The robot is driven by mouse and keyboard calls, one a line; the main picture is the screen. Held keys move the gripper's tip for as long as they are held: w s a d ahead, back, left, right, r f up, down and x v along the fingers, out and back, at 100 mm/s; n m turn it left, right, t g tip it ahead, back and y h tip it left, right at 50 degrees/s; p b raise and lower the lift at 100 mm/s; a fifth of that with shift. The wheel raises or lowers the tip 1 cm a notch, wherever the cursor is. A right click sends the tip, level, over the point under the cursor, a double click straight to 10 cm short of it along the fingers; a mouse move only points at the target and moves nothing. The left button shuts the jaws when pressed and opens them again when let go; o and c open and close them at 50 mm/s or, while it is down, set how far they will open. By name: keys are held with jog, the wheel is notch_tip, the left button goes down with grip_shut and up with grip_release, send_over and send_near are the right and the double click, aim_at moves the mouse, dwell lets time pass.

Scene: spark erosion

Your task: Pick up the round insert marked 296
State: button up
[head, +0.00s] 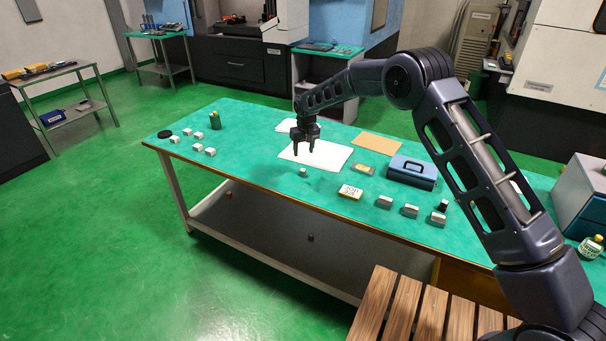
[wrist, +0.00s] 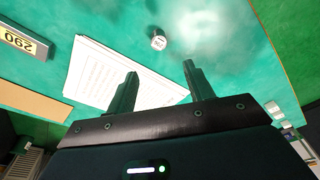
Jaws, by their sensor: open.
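A small round grey-white insert (head: 303,172) stands alone on the green bench top, near the front edge. In the wrist view the round insert (wrist: 158,41) shows dark marking on its pale top, too small to read. My gripper (head: 312,150) is above the white paper sheet, behind and above the insert in the head view. Its fingers point down and stand apart, with nothing between them. In the wrist view the open fingertips (wrist: 160,69) lie just below the insert in the picture, one to each side.
White paper sheets (head: 326,158) lie behind the insert. Bench around the insert is clear.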

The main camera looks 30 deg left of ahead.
send_over(303, 170)
notch_tip(303, 170, down, 5)
jog(key=shift+r, duration=0.1)
jog(key=shift+f, duration=2.65)
jog(key=shift+c, duration=0.4)
grip_shut()
